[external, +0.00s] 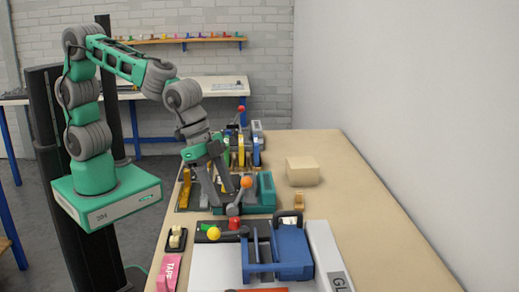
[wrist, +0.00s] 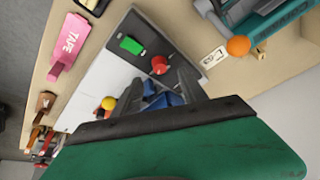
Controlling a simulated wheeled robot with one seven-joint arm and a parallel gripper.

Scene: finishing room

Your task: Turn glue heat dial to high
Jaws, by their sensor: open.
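A red knob (external: 234,223), which may be the glue heat dial, stands on the dark panel of the blue and white machine (external: 282,250). It also shows in the wrist view as a round red knob (wrist: 160,65) beside a green switch (wrist: 131,45). Its setting and markings are too small to read. My gripper (external: 219,198) points down with its fingers apart and empty, behind the red knob in the external view. In the wrist view the fingers (wrist: 159,78) appear on either side just below the red knob. I cannot tell any contact.
An orange-balled lever (external: 246,182) stands by the teal machine (external: 265,192), close to my gripper. A yellow-balled lever (external: 214,234) is near the panel. A pink TAPE box (external: 171,273) lies at the left edge. A cardboard box (external: 302,171) sits right; the table's right side is mostly clear.

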